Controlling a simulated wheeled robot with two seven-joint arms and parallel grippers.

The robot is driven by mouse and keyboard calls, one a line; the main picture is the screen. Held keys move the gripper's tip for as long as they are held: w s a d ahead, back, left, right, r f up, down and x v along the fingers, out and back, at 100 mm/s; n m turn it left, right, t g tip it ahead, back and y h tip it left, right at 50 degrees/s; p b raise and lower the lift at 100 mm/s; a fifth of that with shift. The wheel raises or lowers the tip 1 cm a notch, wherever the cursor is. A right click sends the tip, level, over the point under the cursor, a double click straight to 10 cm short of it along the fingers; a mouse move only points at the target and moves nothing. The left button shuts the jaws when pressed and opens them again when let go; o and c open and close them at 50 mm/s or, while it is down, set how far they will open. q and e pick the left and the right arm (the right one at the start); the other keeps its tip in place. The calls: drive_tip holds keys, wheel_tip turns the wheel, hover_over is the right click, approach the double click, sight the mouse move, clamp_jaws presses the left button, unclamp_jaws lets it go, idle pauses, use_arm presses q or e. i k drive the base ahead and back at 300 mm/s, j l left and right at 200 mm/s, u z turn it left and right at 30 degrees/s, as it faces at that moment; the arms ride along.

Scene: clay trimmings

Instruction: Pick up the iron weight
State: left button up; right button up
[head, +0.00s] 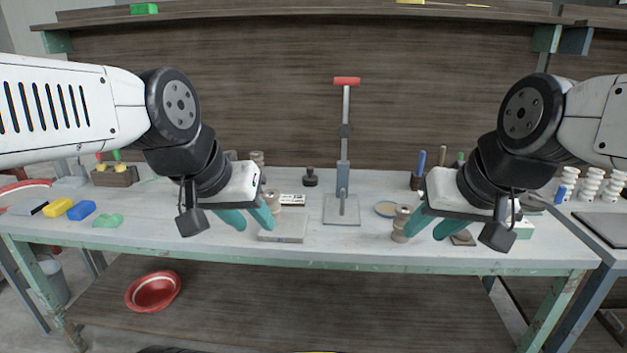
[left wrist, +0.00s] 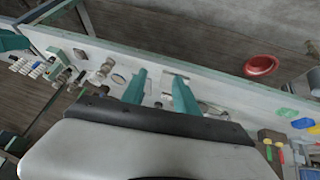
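A small dark knobbed piece (head: 310,178), which looks like the iron weight, stands upright near the back of the grey bench, left of the upright press-like tool. My left gripper (head: 249,222) is open and empty, in front of it and to its left, above the bench. Its teal fingers also stand apart in the left wrist view (left wrist: 160,90). I cannot make out the weight surely there. My right gripper (head: 431,230) is open, over the right part of the bench, with nothing visible between its fingers.
The press-like tool (head: 344,150) with a red handle stands mid-bench. A turned wooden piece (head: 271,200) is close to my left fingertips, by a flat slab (head: 284,232); another (head: 400,222) is beside my right fingers. Colored blocks (head: 81,210) lie at left. A red bowl (head: 153,291) sits below.

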sight(310, 179)
drive_tip(key=i+l, duration=0.1)
drive_tip(key=i, duration=1.2)
